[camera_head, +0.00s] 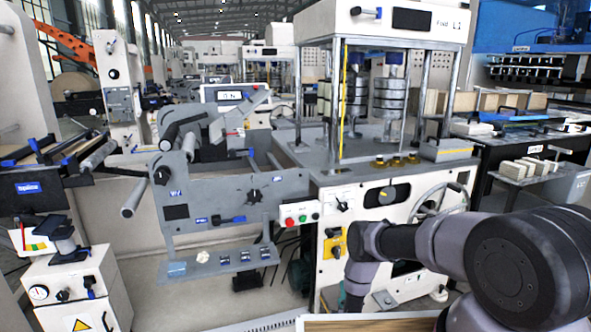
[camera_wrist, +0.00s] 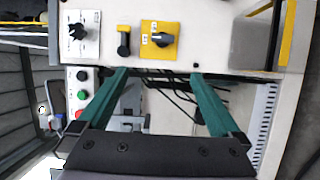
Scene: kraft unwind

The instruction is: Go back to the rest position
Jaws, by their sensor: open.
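My gripper (camera_wrist: 160,72) shows in the wrist view with its two teal fingers spread apart and nothing between them. Its fingers point toward a white machine front with a yellow switch plate (camera_wrist: 160,40), and I see no contact. In the head view, my bent arm reaches in from the lower right, in front of the press machine (camera_head: 400,225). The yellow switch plate (camera_head: 333,243) shows just left of my wrist there.
A button box (camera_head: 298,214) with red and green buttons joins the grey unwind panel (camera_head: 215,205) at the left. A handwheel (camera_head: 441,200) is behind my arm. A white cabinet (camera_head: 75,288) stands at the lower left. A wooden surface (camera_head: 370,323) lies at the bottom edge.

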